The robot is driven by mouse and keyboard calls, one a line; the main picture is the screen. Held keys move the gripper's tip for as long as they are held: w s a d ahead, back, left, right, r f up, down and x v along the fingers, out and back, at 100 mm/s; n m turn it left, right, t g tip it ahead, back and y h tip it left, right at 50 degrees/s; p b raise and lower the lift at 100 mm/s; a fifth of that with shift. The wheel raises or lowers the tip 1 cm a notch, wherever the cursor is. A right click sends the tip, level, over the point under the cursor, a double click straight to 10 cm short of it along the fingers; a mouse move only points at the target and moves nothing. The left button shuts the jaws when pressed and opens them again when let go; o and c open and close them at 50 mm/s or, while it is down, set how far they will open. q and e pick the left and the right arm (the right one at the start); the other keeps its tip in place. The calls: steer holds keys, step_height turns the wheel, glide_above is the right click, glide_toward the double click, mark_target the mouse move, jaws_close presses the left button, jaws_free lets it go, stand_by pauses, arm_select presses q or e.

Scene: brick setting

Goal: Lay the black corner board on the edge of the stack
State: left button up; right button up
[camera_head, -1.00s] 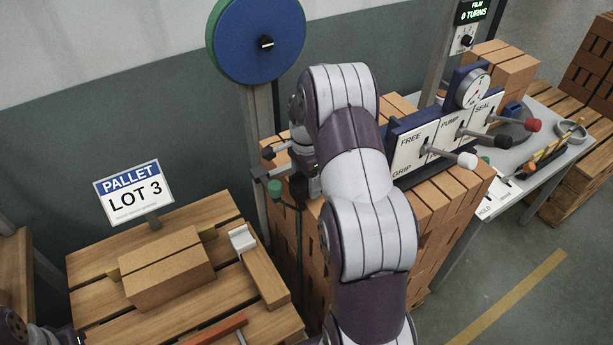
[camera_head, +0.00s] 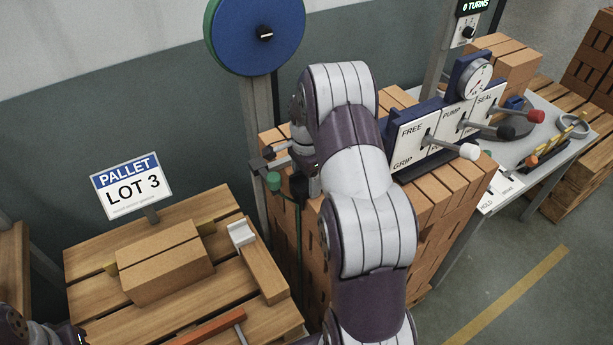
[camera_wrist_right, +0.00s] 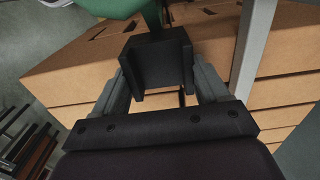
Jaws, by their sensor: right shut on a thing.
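My right gripper (camera_head: 272,159) is at the far left corner of the brick stack (camera_head: 437,208), near its top. In the right wrist view the gripper (camera_wrist_right: 158,80) is shut on the black corner board (camera_wrist_right: 157,62), a short angled black piece between the two grey fingers. Tan bricks (camera_wrist_right: 75,60) of the stack lie behind and below the board. I cannot tell whether the board touches the edge. My right arm hides part of the stack top in the head view. Only a piece of my left arm shows at the bottom left; its gripper is out of view.
A green-capped part (camera_head: 274,181) hangs close to my right gripper, beside a grey post (camera_head: 254,130) with a blue wheel (camera_head: 255,35). A lever panel (camera_head: 440,135) stands on the stack.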

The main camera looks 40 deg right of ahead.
steer(key=o, duration=1.1)
step_height(320, 180, up, 7)
steer(key=shift+w, duration=0.1)
step_height(320, 180, up, 6)
steer(key=p, duration=0.5)
glide_above(306, 185)
steer(key=shift+d+f+b, duration=0.1)
steer(key=shift+f+b, duration=0.1)
steer(key=shift+b, duration=0.15)
